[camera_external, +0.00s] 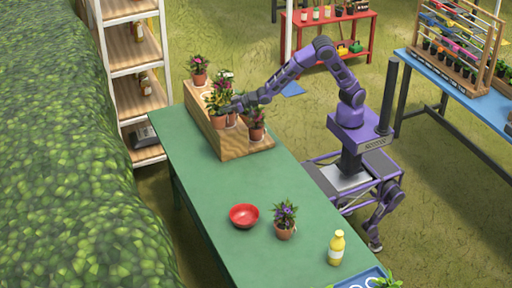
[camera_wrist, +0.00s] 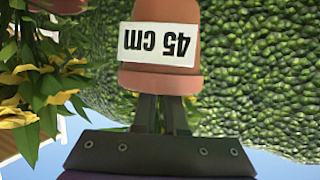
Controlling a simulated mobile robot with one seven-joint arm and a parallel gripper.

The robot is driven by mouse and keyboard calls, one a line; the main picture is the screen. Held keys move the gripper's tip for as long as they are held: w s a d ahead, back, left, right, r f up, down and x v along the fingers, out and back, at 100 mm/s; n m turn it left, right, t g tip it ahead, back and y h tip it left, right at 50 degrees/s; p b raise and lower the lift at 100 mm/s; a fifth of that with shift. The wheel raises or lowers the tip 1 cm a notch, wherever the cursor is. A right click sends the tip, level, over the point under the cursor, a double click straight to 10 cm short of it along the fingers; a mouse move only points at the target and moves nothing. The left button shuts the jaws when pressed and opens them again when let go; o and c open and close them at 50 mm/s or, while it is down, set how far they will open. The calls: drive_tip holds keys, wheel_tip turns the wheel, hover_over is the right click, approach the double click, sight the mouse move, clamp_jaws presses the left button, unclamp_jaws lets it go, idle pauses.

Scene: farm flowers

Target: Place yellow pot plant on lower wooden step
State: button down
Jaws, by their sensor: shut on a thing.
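The yellow-flowered pot plant (camera_external: 217,101) stands at the wooden step stand, its terracotta pot (camera_external: 217,122) below the leaves. Its yellow flowers (camera_wrist: 22,75) hang at the left of the upside-down wrist view. My gripper (camera_external: 236,104) is beside this foliage. In the wrist view my gripper (camera_wrist: 160,100) is shut on the rim of a terracotta pot (camera_wrist: 189,78) labelled "45 cm". Its foliage is not clearly visible, so I cannot tell whether it is the yellow plant's pot. The lower wooden step (camera_external: 262,146) is on the stand's right side, with a pink-flowered plant (camera_external: 257,121) on it.
A pot plant (camera_external: 199,70) stands at the stand's far end, and others crowd near my gripper. The green table (camera_external: 195,185) is bare in its middle. A red bowl (camera_external: 244,215), purple-flowered plant (camera_external: 285,220) and yellow bottle (camera_external: 336,248) stand nearer. A hedge (camera_external: 60,150) borders the left.

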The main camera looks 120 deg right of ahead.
drive_tip(key=s+d+r+m+g+h, duration=0.2)
drive_tip(key=s+d+r, duration=0.15)
drive_tip(key=d, duration=0.55)
drive_tip(key=s+d+r+m+g+h+p, duration=0.1)
drive_tip(key=s+d+r+m+h, duration=0.15)
drive_tip(key=d+r, duration=0.45)
drive_tip(key=s+d+r+m+g+h, duration=0.2)
drive_tip(key=s+d, duration=0.2)
drive_tip(key=d, duration=0.7)
drive_tip(key=s+d+f+m+g+h+b, duration=0.15)
drive_tip(key=s+d+f+b, duration=0.3)
drive_tip(key=s+f, duration=0.5)
drive_tip(key=s+d+f+m+g+h+b, duration=0.1)
drive_tip(key=s+d+f+m+g+b, duration=0.35)
drive_tip(key=f, duration=0.75)
drive_tip(key=shift+n+t, duration=0.5)
drive_tip(key=shift+n, duration=0.05)
drive_tip(key=shift+s+d+f, duration=0.1)
drive_tip(key=shift+s+f, duration=0.25)
drive_tip(key=shift+f, duration=1.45)
drive_tip(key=shift+s+d+f, duration=0.1)
drive_tip(key=shift+s+f, duration=0.2)
drive_tip(key=shift+f, duration=1.45)
drive_tip(key=shift+s+d+f, duration=0.1)
drive_tip(key=shift+s+f, duration=0.25)
drive_tip(key=shift+f, duration=1.45)
drive_tip(key=shift+f, duration=0.2)
drive_tip(key=c, duration=1)
unclamp_jaws()
drive_tip(key=shift+o, duration=0.2)
